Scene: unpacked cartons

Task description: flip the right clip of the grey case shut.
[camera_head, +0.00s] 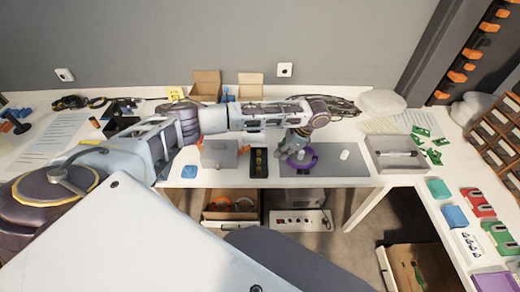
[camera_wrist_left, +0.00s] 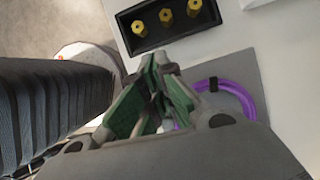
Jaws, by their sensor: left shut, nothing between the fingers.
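The grey case (camera_head: 220,154) sits closed-looking on the white table, left of centre in the head view. Its clips are too small to make out. My left gripper (camera_head: 297,152) is over the grey mat (camera_head: 325,164), to the right of the case and apart from it. In the wrist view my left gripper's green-padded fingers (camera_wrist_left: 150,128) are shut and empty. A purple ring (camera_head: 301,160) lies on the mat below, and it also shows in the wrist view (camera_wrist_left: 228,87). The right gripper is not in view.
A dark tray with yellow pieces (camera_head: 259,174) stands between case and mat. A white object (camera_head: 344,155) is on the mat. An open grey box (camera_head: 398,164) stands further right. Cardboard boxes (camera_head: 206,85) stand behind my left arm.

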